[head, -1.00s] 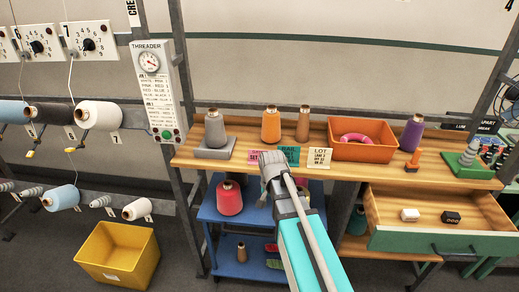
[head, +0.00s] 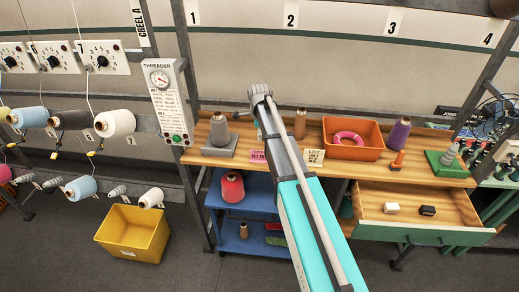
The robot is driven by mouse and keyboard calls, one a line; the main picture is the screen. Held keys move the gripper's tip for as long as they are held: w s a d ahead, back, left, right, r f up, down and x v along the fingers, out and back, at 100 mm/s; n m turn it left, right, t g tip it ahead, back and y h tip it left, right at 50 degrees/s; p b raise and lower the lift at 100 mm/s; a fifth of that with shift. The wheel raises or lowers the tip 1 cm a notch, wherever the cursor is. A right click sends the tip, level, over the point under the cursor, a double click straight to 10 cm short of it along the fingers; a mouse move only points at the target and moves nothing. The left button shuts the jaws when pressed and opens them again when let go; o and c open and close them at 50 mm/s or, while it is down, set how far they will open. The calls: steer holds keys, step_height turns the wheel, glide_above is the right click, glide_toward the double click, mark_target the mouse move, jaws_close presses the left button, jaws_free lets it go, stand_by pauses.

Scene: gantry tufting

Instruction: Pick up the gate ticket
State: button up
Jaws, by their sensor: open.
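Small tickets stand along the front edge of the wooden shelf. A pink ticket (head: 257,156) is just left of my arm, and a cream ticket marked LOT (head: 314,157) is just right of it. A teal ticket between them is now mostly hidden behind my arm. The print is too small to tell which one is the gate ticket. My gripper (head: 259,92) is open, seen from behind, raised in front of the back wall above the shelf. I see nothing held in it; its fingertips are hard to make out.
On the wooden shelf (head: 440,164) stand a grey cone on a block (head: 220,134), a brown cone (head: 300,124), an orange bin (head: 372,149) and a purple cone (head: 399,134). An open drawer (head: 462,210) juts out below right. The threader panel (head: 165,95) stands left.

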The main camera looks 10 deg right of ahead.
mark_target(260, 151)
steer(key=shift+w+r+m+p, duration=0.6)
steer(key=shift+w+r+m, duration=0.2)
steer(key=shift+w+r, duration=0.25)
steer(key=shift+f, duration=0.15)
step_height(260, 151, down, 8)
steer(key=b, duration=0.8)
steer(key=shift+f+b, duration=0.15)
steer(key=shift+b, duration=0.2)
steer(key=shift+s+d+f+b, duration=0.1)
steer(key=shift+d+f+b, duration=0.05)
steer(key=shift+f+b, duration=1.15)
steer(key=shift+d+f+b, duration=0.1)
steer(key=shift+f+b, duration=1.2)
jaws_close()
